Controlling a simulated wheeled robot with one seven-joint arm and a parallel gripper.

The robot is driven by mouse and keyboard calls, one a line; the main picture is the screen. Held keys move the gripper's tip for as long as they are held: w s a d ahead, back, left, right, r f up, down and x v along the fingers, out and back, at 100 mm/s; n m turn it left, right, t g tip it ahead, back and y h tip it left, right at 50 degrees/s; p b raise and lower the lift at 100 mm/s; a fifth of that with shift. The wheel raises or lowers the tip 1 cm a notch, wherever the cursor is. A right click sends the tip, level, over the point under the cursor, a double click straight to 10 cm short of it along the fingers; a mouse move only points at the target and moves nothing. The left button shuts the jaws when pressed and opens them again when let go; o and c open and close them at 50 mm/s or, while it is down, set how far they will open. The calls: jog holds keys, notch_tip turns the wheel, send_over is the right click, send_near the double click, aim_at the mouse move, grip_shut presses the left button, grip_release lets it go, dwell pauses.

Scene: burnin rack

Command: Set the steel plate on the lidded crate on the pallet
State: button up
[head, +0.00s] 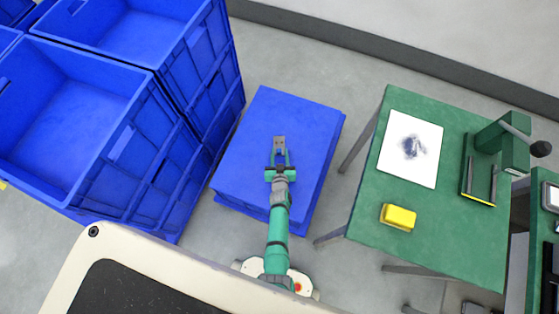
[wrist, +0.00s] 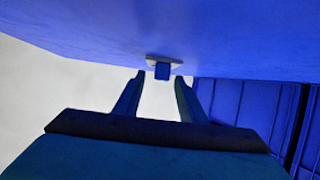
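The lidded crate (head: 250,125) is blue, with a flat closed top, and stands in the middle of the head view. The small grey steel plate (head: 280,141) lies on its lid, near the middle. In the wrist view the plate (wrist: 151,59) shows flat against the blue lid (wrist: 80,35), with a small blue block (wrist: 162,71) on it. My gripper (head: 280,154) is just short of the plate. Its fingers (wrist: 159,78) stand apart, either side of the block's line, with nothing visibly clamped. The pallet under the crate cannot be clearly made out.
Open blue crates (head: 70,100) stand stacked close on the left. A green table (head: 360,205) on the right holds a white sheet (head: 420,165), a yellow block (head: 398,217) and a green press (head: 514,150). Grey floor (head: 315,80) is clear behind the lidded crate.

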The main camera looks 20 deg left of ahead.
jog(key=v, duration=1)
jog(key=shift+s+d+r, duration=0.1)
jog(key=shift+s+r, duration=0.05)
jog(key=s+d+r+m+t+h, duration=0.1)
jog(key=s+d+r, duration=0.4)
jog(key=s+r, duration=0.15)
jog(key=s+d+r+m+h, duration=0.1)
jog(key=s+d+r, duration=0.3)
jog(key=s+r, duration=0.3)
jog(key=s+d+r+m+h, duration=0.1)
jog(key=s+r, duration=0.4)
jog(key=r, duration=0.6)
jog(key=s+d+r+m+t+h, duration=0.1)
jog(key=s+d+r, duration=0.2)
jog(key=s+r, duration=0.3)
notch_tip(320, 180, up, 6)
jog(key=shift+s+f+t+h, duration=0.15)
jog(key=shift+s+t+h, duration=0.1)
jog(key=shift+t+h, duration=0.05)
jog(key=shift+s+d, duration=0.1)
